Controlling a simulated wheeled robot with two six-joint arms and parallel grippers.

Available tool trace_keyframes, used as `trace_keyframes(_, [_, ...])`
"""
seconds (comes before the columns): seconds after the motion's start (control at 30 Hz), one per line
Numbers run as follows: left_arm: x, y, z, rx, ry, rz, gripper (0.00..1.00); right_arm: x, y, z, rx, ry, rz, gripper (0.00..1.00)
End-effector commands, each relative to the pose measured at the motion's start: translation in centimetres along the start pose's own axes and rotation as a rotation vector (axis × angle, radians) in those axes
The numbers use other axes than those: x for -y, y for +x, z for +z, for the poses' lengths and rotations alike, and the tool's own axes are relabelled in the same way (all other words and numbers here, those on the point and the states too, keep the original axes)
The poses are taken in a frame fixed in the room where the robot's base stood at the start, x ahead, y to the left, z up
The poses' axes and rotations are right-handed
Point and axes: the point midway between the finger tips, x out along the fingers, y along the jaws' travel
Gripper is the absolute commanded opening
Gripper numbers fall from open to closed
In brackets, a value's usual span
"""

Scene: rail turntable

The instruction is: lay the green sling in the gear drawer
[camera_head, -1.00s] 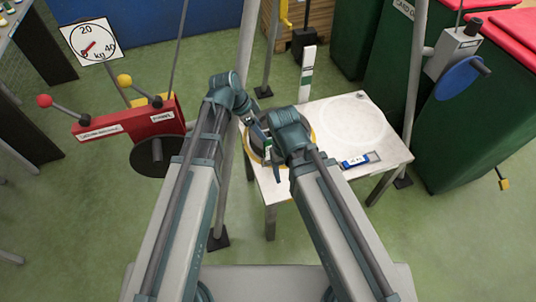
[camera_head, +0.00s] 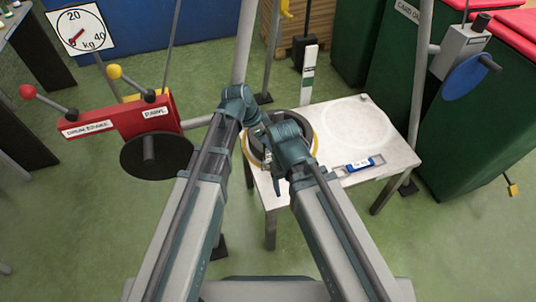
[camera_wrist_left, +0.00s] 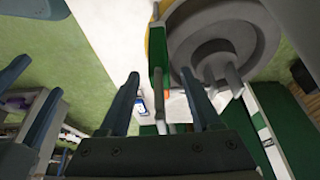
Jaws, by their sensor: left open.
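My left gripper (camera_wrist_left: 160,105) is open in the left wrist view, its two dark fingers either side of a narrow green strip (camera_wrist_left: 158,58). The strip may be the green sling; I cannot tell for sure, nor whether the fingers touch it. In the head view my left gripper (camera_head: 264,136) is over the near left part of the white table (camera_head: 345,125), beside my right wrist. My right gripper (camera_head: 277,180) points down at the table's near left edge; its fingers are mostly hidden. I cannot make out the gear drawer.
A grey drum (camera_wrist_left: 220,45) with a yellow ring is close to my left gripper. A blue-labelled item (camera_head: 363,164) lies on the table. A red lever box (camera_head: 120,118) stands left, green bins (camera_head: 460,130) right. Green floor is open at front left.

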Motion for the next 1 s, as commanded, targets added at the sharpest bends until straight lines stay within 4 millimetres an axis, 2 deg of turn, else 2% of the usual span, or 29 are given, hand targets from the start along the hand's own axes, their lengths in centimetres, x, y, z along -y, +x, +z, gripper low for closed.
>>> trace_keyframes(0.13, [-0.01,-0.13,-0.04,0.000,0.000,0.000,0.63,-0.01,-0.14,0.01,0.000,0.000,0.000,0.70])
trace_keyframes(0.4, [-0.01,-0.14,-0.03,0.000,0.000,0.000,0.15,-0.01,-0.14,0.01,0.000,0.000,0.000,0.70])
trace_keyframes(0.5, [-0.01,-0.14,-0.03,0.000,0.000,0.000,0.00,-0.01,-0.14,0.01,0.000,0.000,0.000,0.70])
trace_keyframes(1.0, [0.00,-0.13,-0.03,0.000,0.000,0.000,0.00,-0.01,-0.13,0.01,0.000,0.000,0.000,0.70])
